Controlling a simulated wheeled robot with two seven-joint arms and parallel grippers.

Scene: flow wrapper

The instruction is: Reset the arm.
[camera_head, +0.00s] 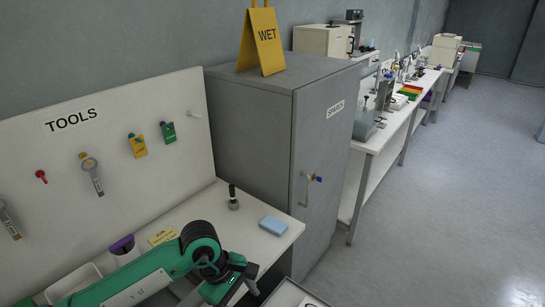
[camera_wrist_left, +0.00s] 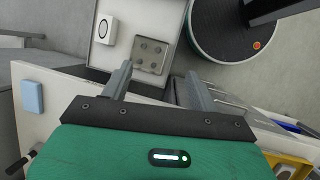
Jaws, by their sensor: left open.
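My left arm (camera_head: 135,278) is green and reaches in from the lower left in the head view. Its gripper (camera_head: 246,279) is near the front right edge of the white table (camera_head: 270,243). In the left wrist view the two grey fingers of the left gripper (camera_wrist_left: 158,80) stand wide apart with nothing between them. My right gripper shows in neither view.
A light blue block (camera_head: 273,226) and a dark-handled tool (camera_head: 233,197) stand on the table. A tool board (camera_head: 100,150) and a grey cabinet (camera_head: 323,150) stand behind. A tray (camera_wrist_left: 125,12) holding a small clear box (camera_wrist_left: 150,54) lies beyond the fingers. Floor at right is clear.

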